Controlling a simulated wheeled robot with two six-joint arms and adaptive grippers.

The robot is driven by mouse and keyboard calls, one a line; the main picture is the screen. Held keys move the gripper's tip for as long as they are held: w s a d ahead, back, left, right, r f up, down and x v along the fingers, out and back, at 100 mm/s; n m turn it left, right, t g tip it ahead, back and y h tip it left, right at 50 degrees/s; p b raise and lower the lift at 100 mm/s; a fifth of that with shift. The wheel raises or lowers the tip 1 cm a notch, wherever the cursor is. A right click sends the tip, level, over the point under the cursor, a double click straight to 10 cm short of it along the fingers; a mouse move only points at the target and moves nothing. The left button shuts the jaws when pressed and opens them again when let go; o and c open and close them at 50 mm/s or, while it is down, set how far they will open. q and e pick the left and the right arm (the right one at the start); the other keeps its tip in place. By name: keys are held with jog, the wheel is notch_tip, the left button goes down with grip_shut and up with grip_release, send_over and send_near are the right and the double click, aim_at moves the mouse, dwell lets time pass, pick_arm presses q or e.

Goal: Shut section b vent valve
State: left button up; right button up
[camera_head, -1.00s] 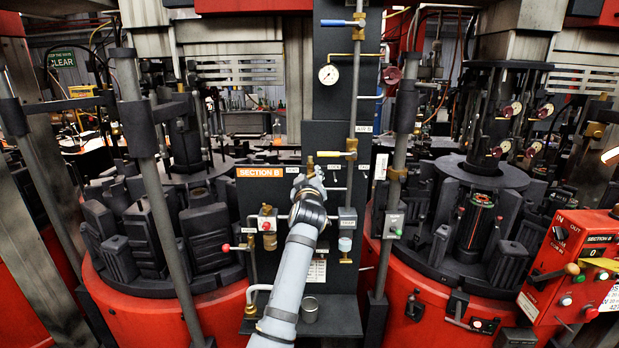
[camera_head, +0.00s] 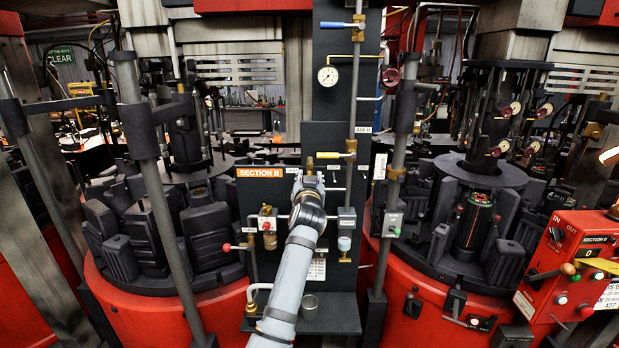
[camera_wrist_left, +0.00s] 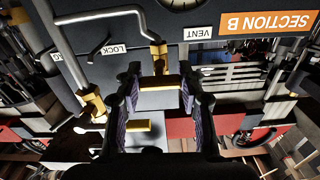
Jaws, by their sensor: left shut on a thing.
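In the head view my gripper hides the handle. My right gripper is not in view.
A second brass valve (camera_wrist_left: 92,102) with a yellow handle (camera_wrist_left: 130,127) is close beside the gripper, near the LOCK label (camera_wrist_left: 120,48). A pressure gauge (camera_head: 328,76) and a vertical pipe (camera_head: 353,100) are above. A red control box (camera_head: 575,260) stands at right.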

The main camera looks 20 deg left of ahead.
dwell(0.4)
pick_arm(q)
jog(key=o, duration=1.2)
